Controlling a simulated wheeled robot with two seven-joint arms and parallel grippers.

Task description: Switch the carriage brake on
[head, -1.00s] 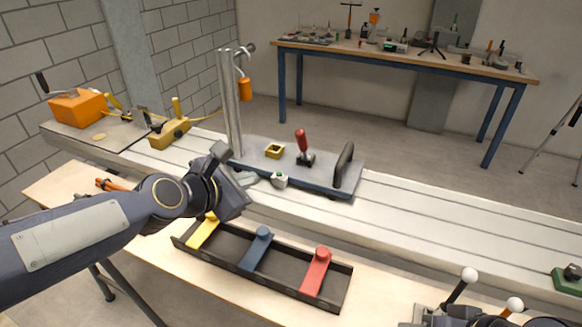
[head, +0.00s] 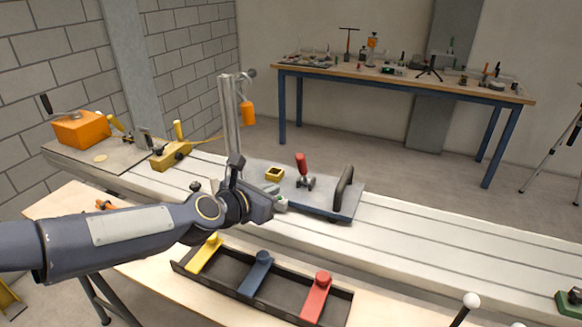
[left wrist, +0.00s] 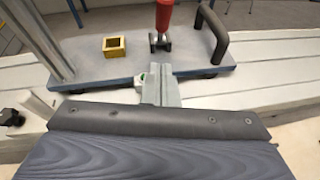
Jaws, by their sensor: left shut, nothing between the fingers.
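The carriage (head: 325,197) is a grey plate with a blue edge on the long pale rail bed. It bears a red-handled lever (head: 301,162), a black grab handle (head: 343,186) and a yellow square socket (head: 274,173). My left gripper (head: 281,203) is shut and empty at the carriage's front edge. In the left wrist view its fingers (left wrist: 160,88) point at that edge, beside a small green-marked part (left wrist: 141,79). The fingers mostly hide this part, and I cannot tell whether they touch it. No brake label is readable. My right gripper is out of view.
A dark tray (head: 328,309) with yellow, blue and red levers lies in front of the bed. A metal post (head: 229,115) with an orange weight (head: 248,113) stands at the carriage's left. A white-knobbed lever (head: 470,301) is at lower right.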

